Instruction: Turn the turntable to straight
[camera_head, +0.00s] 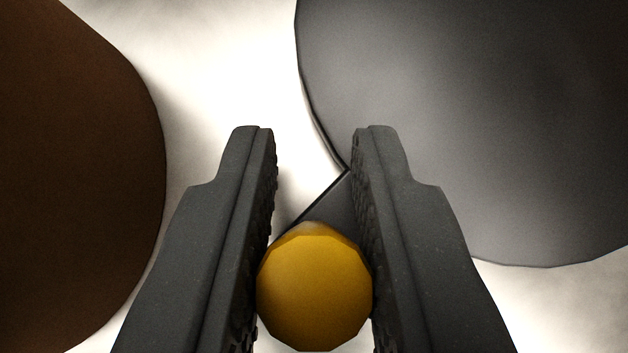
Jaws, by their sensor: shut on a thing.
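A large dark grey disc (480,110), which looks like the turntable, fills the upper right of the head camera view. A dark bar (328,207) runs from its edge down and left, passing between my fingers. A yellow round knob (314,290) stands at the bottom middle, over the bar. My gripper (314,150) is shut on the yellow knob, with one finger pad touching each side. The knob hides part of the bar. The right finger covers part of the disc's lower left edge. I cannot tell from this view which way the turntable points.
A large brown rounded object (75,180) fills the left side, a short distance from my left finger. The pale floor (225,65) shows clear between it and the grey disc, and at the lower right.

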